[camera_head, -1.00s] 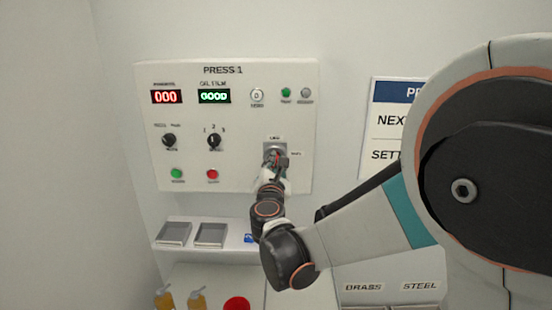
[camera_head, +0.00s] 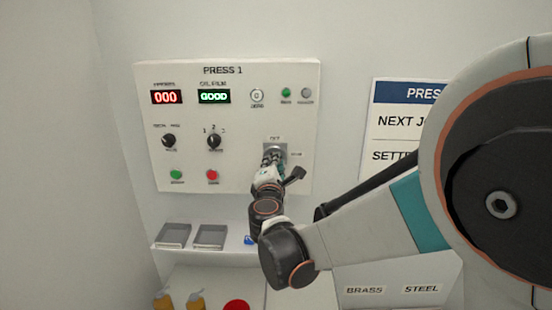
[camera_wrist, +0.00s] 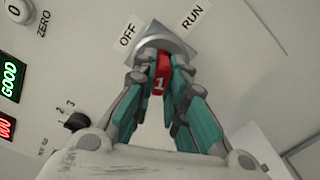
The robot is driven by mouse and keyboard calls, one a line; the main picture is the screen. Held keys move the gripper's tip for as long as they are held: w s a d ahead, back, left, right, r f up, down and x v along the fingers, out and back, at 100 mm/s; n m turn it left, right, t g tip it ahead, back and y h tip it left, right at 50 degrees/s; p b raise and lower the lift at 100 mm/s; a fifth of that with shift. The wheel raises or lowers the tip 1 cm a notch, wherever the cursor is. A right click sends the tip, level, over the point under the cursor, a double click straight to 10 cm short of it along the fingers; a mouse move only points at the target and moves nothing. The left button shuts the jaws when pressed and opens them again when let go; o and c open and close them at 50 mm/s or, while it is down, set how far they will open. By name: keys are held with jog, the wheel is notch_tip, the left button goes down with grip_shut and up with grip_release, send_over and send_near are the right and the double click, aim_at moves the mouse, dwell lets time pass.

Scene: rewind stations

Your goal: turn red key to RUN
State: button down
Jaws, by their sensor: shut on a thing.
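The red key (camera_wrist: 160,82), marked 1, sits in the square grey lock plate (camera_wrist: 180,46) of the press panel. In the wrist view my gripper (camera_wrist: 162,68) is shut on the key, one finger on each side. The OFF label (camera_wrist: 128,33) is up and left of the lock, and the RUN label (camera_wrist: 192,17) is up and right. The key's visible face lies between these two directions; its exact angle in the lock is hard to tell. In the head view my gripper (camera_head: 271,160) covers the key and part of the lock plate.
The PRESS 1 panel (camera_head: 238,100) carries displays reading 000 and GOOD (camera_head: 214,96), black selector knobs (camera_head: 213,141), and green and red buttons (camera_head: 212,175). Two grey trays (camera_head: 209,236) sit on a shelf below. A sign (camera_head: 395,130) hangs to the right, partly behind my arm.

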jog(key=m+b, duration=0.1)
jog(key=m, duration=0.5)
jog(key=c, duration=1.5)
grip_release()
jog(key=shift+a, duration=0.1)
jog(key=shift+c, duration=0.2)
